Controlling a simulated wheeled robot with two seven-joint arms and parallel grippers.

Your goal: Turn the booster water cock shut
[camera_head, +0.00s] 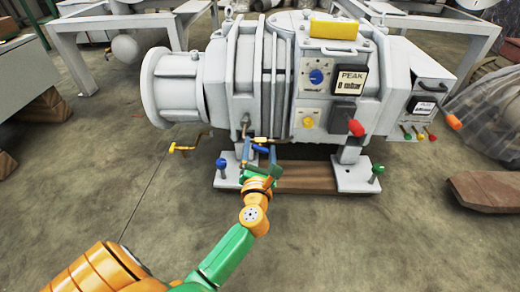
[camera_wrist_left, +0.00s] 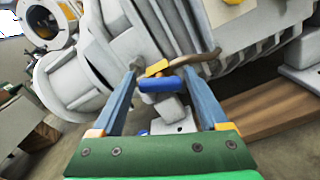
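A small cock with a blue handle (camera_head: 261,149) and a brass-yellow part (camera_head: 261,140) sits low on the front of the grey vacuum machine (camera_head: 262,85). In the left wrist view the blue handle (camera_wrist_left: 162,84) lies crosswise between my fingers, with the yellow part (camera_wrist_left: 157,67) just behind it and a bent brown pipe (camera_wrist_left: 195,59) running off right. My left gripper (camera_head: 259,151) is open around the handle, also in the wrist view (camera_wrist_left: 160,77). A gap shows on both sides of the handle. No label on this cock is legible. My right gripper is not in view.
A yellow-handled lever (camera_head: 180,149) sticks out to the left. A red knob (camera_head: 356,128) and small coloured levers (camera_head: 420,135) are on the right. The machine's feet (camera_head: 355,175) and a wooden plank (camera_head: 305,180) lie below. The floor in front is clear.

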